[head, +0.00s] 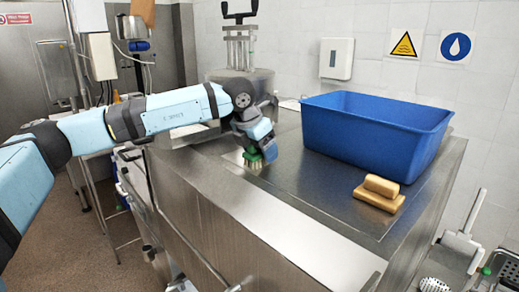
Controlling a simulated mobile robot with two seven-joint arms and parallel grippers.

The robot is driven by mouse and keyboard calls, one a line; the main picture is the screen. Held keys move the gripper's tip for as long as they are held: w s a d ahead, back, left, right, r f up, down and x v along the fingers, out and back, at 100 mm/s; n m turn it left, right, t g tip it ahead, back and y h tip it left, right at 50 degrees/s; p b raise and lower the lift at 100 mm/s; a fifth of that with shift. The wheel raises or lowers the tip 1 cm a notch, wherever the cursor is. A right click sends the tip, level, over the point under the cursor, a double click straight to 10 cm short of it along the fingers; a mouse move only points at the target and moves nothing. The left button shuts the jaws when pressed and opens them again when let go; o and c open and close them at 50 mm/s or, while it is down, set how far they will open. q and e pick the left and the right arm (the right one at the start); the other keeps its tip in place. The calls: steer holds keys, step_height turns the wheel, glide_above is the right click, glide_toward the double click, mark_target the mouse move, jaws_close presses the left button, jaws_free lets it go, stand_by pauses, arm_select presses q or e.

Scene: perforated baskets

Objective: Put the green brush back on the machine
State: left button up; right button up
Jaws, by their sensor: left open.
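The green brush (254,161) stands on the metal top of the machine (290,178), bristles down, close to the left edge of that top. My left gripper (258,146) is open and directly over the brush, with its fingers at or very near the green back. Whether the fingers touch the brush is hard to tell at this size. Part of the brush's upper side is hidden by the gripper. My right gripper is not in view.
A large blue basin (378,137) stands on the machine top at the back right. A tan block with a handle (379,193) lies in front of it. A metal cylinder with a crank (240,85) stands behind my left gripper. The front middle of the top is clear.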

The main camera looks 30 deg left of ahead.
mark_target(248, 155)
arm_select(q)
steer(key=shift+s+a+r+b, duration=0.1)
steer(key=shift+s+r+b, duration=0.05)
steer(key=shift+r+b, duration=0.25)
steer(key=b+v, duration=0.2)
steer(key=v, duration=0.9)
steer(key=shift+r, duration=0.15)
steer(key=shift+s, duration=0.1)
